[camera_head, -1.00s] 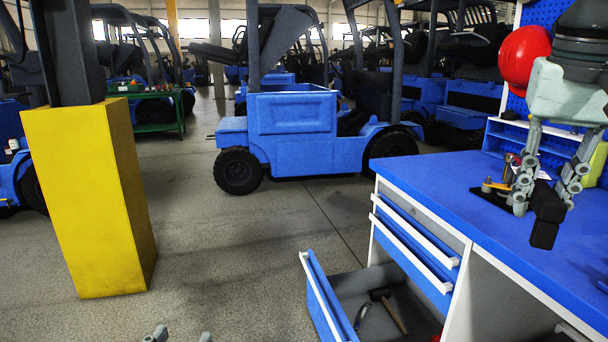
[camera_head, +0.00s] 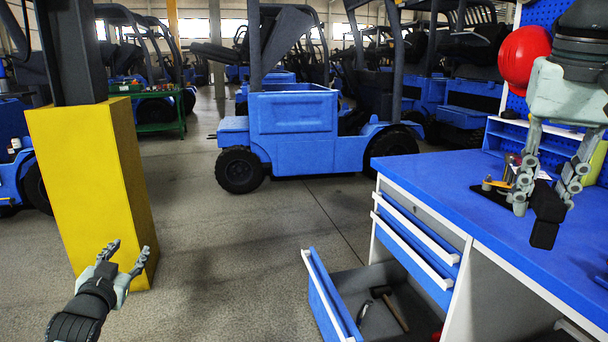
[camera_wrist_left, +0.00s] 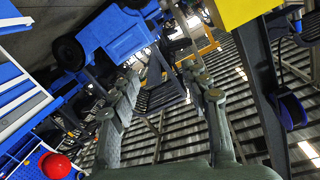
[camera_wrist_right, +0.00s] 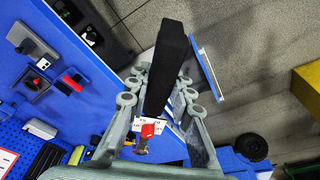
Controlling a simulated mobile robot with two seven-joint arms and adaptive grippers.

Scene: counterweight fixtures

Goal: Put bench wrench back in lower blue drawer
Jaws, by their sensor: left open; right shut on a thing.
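My right gripper (camera_head: 546,190) is shut on a black bar-shaped thing, apparently the bench wrench (camera_head: 546,218), and holds it above the blue bench top. In the right wrist view the wrench (camera_wrist_right: 170,60) sticks out as a thick black bar between the fingers; its other end is hidden. The lower blue drawer (camera_head: 327,296) is pulled out, below and left of the right gripper. It holds a hammer with a wooden handle (camera_head: 396,313) and a dark curved tool (camera_head: 364,312). My left gripper (camera_head: 128,254) is open and empty over the floor, far left of the drawer.
Upper drawers (camera_head: 415,240) sit above the open one. A yellow post (camera_head: 95,190) stands behind the left gripper. A blue truck (camera_head: 295,130) is farther back.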

